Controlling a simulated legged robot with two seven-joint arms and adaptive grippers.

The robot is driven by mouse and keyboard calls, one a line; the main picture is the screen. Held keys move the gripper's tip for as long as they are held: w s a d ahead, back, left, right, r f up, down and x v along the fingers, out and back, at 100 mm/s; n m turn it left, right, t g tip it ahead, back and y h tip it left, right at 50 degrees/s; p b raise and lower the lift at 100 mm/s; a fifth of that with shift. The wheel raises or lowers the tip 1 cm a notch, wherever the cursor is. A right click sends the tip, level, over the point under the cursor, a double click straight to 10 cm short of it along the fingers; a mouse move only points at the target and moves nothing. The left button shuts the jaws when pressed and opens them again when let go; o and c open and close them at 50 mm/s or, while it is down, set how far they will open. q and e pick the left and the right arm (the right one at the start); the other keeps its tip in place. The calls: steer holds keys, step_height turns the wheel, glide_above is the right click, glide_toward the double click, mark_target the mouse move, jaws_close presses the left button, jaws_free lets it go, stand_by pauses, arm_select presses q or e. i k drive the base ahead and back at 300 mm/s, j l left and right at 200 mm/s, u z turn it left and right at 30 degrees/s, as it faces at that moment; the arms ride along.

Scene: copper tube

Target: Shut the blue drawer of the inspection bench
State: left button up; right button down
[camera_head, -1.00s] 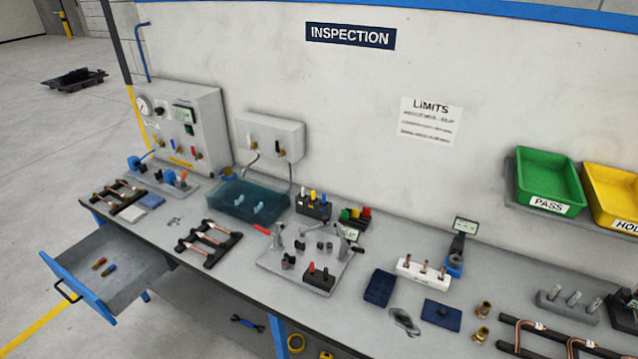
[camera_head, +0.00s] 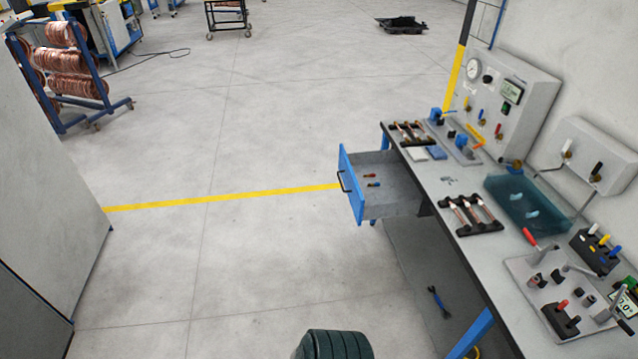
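The blue drawer (camera_head: 352,187) of the inspection bench (camera_head: 463,238) is pulled out to the left, with its dark handle (camera_head: 346,181) on the blue front panel. Two small tools (camera_head: 371,179), one red-handled and one blue-handled, lie inside its grey tray. Neither of my grippers shows in the head view.
The bench top holds racks with copper tubes (camera_head: 468,214), a teal tray (camera_head: 524,205) and a gauge panel (camera_head: 507,88). Open floor with a yellow line (camera_head: 225,198) lies left of the drawer. A grey cabinet (camera_head: 45,165) stands at far left, beside a copper coil rack (camera_head: 68,72).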

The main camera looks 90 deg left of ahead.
mark_target(397, 194)
steer(key=u, duration=2.65)
steer(key=i+j+z, duration=0.1)
steer(key=z, duration=0.25)
steer(key=i+j+z, duration=0.15)
steer(key=z, duration=0.2)
steer(key=i, duration=0.1)
